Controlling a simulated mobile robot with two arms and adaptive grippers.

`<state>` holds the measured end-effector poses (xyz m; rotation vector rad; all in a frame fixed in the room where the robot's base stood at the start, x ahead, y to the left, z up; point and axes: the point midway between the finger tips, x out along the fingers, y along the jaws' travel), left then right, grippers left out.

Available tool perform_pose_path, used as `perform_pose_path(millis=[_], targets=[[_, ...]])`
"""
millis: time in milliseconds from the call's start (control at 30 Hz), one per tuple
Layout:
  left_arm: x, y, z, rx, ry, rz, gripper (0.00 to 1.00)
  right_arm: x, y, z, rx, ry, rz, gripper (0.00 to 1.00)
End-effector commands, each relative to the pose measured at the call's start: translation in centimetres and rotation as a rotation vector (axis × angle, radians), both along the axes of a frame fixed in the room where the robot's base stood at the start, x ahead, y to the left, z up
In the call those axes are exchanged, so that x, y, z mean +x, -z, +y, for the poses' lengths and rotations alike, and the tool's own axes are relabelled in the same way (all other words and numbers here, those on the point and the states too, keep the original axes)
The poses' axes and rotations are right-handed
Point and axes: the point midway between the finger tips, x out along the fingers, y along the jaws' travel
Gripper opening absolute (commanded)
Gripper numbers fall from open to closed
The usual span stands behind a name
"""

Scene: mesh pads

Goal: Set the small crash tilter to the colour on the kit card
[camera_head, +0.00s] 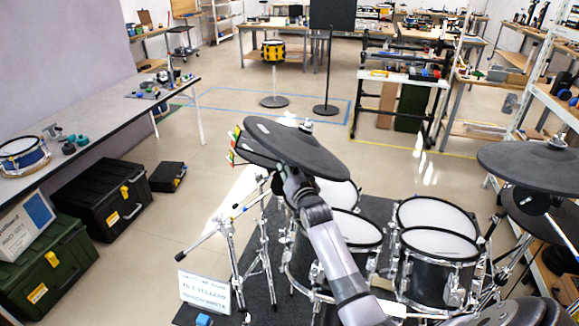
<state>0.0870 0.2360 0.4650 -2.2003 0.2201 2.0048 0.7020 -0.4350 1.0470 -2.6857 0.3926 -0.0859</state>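A dark crash cymbal pad (295,148) sits tilted on a stand left of centre, with a wing-nut-like fitting on top. Another dark pad (255,148) shows partly under its left side. Small green, yellow and red tabs (234,146) stand at that left edge. A grey arm of mine, seemingly the right, reaches up from the bottom; its gripper (287,176) is just under the cymbal, and its fingers are mostly hidden. The tilter is hidden or too small to make out. A white card (205,291) with unreadable text stands at the lower left. My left gripper does not show.
Drums (437,250) with white heads stand close to the arm on a dark mat. Another cymbal pad (535,158) is at the right. Stand legs (265,250) spread at the left. A bench (120,105) and cases (105,195) line the left side; floor between is clear.

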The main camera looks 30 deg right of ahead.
Motion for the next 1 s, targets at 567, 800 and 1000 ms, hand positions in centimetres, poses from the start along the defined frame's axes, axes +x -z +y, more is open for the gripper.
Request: perform_pose_path(millis=[567, 800, 1000], targets=[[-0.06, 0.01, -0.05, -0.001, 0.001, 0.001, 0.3, -0.01, 0.01, 0.03, 0.0, 0.0, 0.0, 0.0], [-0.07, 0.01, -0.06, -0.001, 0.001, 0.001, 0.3, -0.01, 0.02, 0.04, 0.001, 0.0, 0.0, 0.0], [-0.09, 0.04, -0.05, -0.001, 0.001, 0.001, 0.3, 0.0, 0.03, 0.09, -0.008, 0.0, 0.001, 0.0]])
